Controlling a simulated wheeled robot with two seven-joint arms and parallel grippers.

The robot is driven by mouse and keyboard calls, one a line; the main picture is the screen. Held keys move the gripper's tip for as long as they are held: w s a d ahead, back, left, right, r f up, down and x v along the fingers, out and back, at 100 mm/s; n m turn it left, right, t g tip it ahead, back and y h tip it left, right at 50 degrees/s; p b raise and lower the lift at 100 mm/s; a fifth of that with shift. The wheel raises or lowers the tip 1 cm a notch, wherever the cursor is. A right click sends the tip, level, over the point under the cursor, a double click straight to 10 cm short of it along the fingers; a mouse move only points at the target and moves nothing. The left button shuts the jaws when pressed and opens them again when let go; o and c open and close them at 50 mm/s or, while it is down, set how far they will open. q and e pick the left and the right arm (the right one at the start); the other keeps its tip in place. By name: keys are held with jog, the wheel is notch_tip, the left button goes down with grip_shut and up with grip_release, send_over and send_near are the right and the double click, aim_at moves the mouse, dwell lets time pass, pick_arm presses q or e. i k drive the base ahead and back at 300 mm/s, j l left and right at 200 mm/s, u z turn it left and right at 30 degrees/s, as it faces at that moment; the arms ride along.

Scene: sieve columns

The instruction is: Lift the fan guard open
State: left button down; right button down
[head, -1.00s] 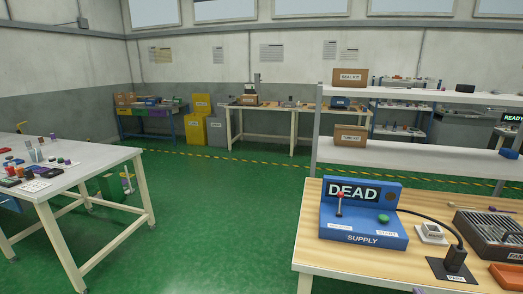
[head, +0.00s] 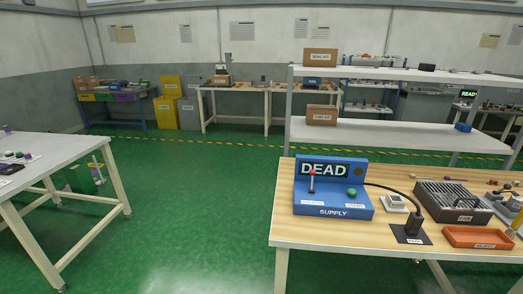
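The fan unit (head: 478,217) is a dark box on the right part of the wooden bench, with a label on its front that seems to read FAN. Its slatted guard (head: 450,194) lies flat over the top and looks closed. Neither of my grippers shows in the head view, so nothing can be seen touching the guard.
Left of the fan stand a blue supply box (head: 333,200) reading DEAD, a small white device (head: 394,203) and a black plug (head: 413,222). An orange tray (head: 478,237) lies in front of the fan. Green floor (head: 190,220) is open to the left.

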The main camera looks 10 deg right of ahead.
aim_at(449, 208)
jog(key=z, duration=1.85)
